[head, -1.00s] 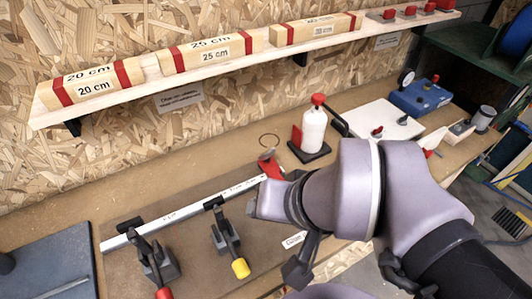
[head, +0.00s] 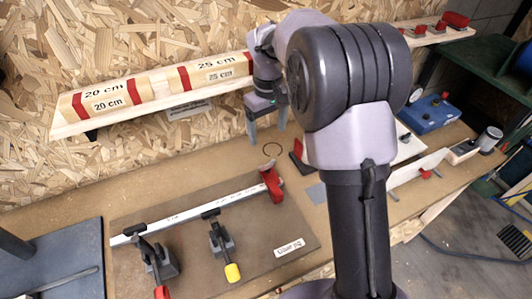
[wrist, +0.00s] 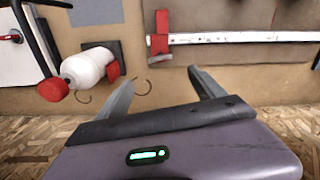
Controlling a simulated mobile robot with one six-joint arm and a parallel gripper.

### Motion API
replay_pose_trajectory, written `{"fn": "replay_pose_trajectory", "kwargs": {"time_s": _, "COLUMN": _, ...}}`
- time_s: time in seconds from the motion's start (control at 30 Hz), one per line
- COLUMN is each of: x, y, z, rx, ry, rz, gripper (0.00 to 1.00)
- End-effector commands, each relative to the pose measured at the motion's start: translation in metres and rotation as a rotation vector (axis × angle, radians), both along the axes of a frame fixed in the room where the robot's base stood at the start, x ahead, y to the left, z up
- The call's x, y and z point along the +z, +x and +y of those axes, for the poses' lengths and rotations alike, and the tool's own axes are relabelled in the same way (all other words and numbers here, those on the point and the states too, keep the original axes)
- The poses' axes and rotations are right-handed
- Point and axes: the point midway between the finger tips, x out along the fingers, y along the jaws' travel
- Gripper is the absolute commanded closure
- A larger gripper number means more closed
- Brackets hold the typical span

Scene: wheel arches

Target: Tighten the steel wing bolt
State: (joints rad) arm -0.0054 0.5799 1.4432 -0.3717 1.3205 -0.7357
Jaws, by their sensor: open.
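My gripper (head: 268,134) is open and empty, with its fingers pointing down in front of the wall board, near the shelf. Its two fingers also show apart in the wrist view (wrist: 162,80), with nothing between them. A white plate (head: 408,150) stands on the bench to the right, partly behind my arm. Small dark and red fittings sit on it. Part of this plate shows at the left edge of the wrist view (wrist: 15,65), with a dark fitting (wrist: 12,37) on it. I cannot pick out the steel wing bolt for certain.
A shelf with wooden length blocks (head: 105,97) runs along the wall. A white bottle (wrist: 88,65) with a red cap lies between gripper and plate. A clamp's red jaw (head: 272,181) and rail lie on a brown mat. A blue box (head: 428,113) stands farther right.

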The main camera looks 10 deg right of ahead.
Motion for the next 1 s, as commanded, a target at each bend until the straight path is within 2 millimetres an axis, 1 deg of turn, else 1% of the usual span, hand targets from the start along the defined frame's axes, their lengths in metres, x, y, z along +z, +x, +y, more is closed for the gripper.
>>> {"fn": "replay_pose_trajectory", "kwargs": {"time_s": 0.03, "x": -0.022, "y": -0.001, "z": 0.000, "rx": 0.000, "ry": 0.001, "rz": 0.004, "gripper": 0.22}}
{"fn": "replay_pose_trajectory", "kwargs": {"time_s": 0.2, "x": -0.075, "y": -0.001, "z": 0.000, "rx": -0.002, "ry": 0.001, "rz": 0.004, "gripper": 0.22}}
{"fn": "replay_pose_trajectory", "kwargs": {"time_s": 0.3, "x": -0.102, "y": -0.001, "z": 0.000, "rx": -0.002, "ry": 0.001, "rz": 0.003, "gripper": 0.22}}
{"fn": "replay_pose_trajectory", "kwargs": {"time_s": 0.4, "x": -0.122, "y": -0.001, "z": 0.000, "rx": -0.003, "ry": 0.001, "rz": 0.000, "gripper": 0.22}}
{"fn": "replay_pose_trajectory", "kwargs": {"time_s": 0.5, "x": -0.134, "y": 0.000, "z": 0.000, "rx": -0.003, "ry": 0.001, "rz": 0.000, "gripper": 0.22}}
{"fn": "replay_pose_trajectory", "kwargs": {"time_s": 0.6, "x": -0.139, "y": 0.000, "z": 0.000, "rx": -0.003, "ry": 0.001, "rz": -0.001, "gripper": 0.22}}
{"fn": "replay_pose_trajectory", "kwargs": {"time_s": 0.83, "x": -0.139, "y": 0.000, "z": 0.000, "rx": -0.003, "ry": 0.002, "rz": -0.002, "gripper": 0.22}}
{"fn": "replay_pose_trajectory", "kwargs": {"time_s": 0.87, "x": -0.139, "y": 0.000, "z": 0.000, "rx": -0.003, "ry": 0.002, "rz": -0.002, "gripper": 0.24}}
{"fn": "replay_pose_trajectory", "kwargs": {"time_s": 1.0, "x": -0.139, "y": 0.000, "z": 0.000, "rx": -0.003, "ry": 0.002, "rz": -0.002, "gripper": 0.51}}
